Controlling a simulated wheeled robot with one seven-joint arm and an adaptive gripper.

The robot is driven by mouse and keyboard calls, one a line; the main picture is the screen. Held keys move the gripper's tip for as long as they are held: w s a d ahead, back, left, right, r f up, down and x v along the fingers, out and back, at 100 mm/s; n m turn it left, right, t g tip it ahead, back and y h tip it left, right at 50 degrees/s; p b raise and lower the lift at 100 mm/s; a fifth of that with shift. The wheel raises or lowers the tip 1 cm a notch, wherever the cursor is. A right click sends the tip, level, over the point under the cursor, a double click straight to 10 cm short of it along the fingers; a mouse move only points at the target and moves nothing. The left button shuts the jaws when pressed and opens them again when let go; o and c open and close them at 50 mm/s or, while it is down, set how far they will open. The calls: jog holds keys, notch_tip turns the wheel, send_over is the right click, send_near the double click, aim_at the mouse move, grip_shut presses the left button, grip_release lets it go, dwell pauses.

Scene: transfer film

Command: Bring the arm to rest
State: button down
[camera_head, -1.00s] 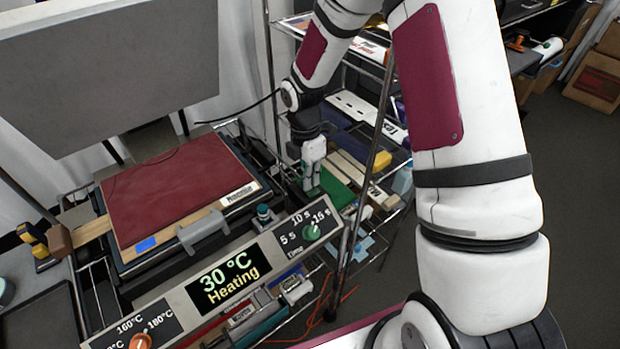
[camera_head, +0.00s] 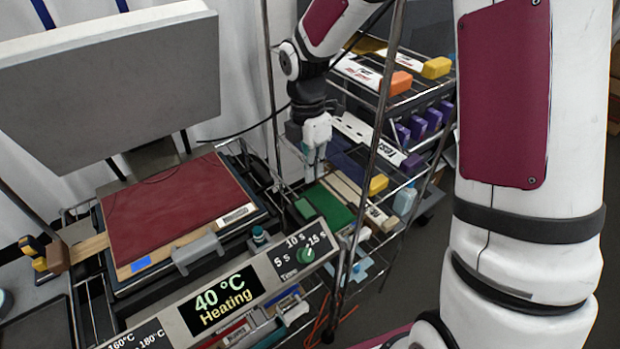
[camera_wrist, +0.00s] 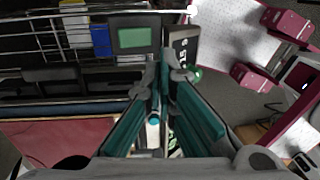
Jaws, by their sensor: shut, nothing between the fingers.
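My gripper (camera_head: 314,170) hangs fingers down from my white and dark red arm, right of the heat press and in front of a wire shelf. In the wrist view, my gripper (camera_wrist: 164,75) has its two teal-padded fingers converging at the tips, shut with nothing held. The heat press has its grey upper plate (camera_head: 110,75) raised. A dark red cloth (camera_head: 170,200) lies on its lower plate. The panel display (camera_head: 222,301) reads "40 °C Heating". The orange temperature knob is out of the head view; the green time knob (camera_head: 305,255) points near 15 s.
The wire shelf holds a green block (camera_head: 328,211), yellow blocks (camera_head: 436,68), an orange block (camera_head: 396,83) and purple items (camera_head: 419,127). A thin metal post (camera_head: 372,150) stands in front of it. Yellow-black tool handles (camera_head: 33,250) are at the left. Dark floor is open at the right.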

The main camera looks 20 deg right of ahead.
jog(key=shift+s+r, duration=0.1)
jog(key=shift+r, duration=0.25)
jog(key=shift+r, duration=0.1)
jog(key=s+d+r+m+t, duration=0.2)
jog(key=s+r+m+t, duration=0.4)
jog(key=s+r+m, duration=1.3)
jog(key=s+m, duration=0.2)
jog(key=shift+r+m+t, duration=0.3)
jog(key=shift+r+t, duration=0.05)
jog(key=shift+t, duration=0.05)
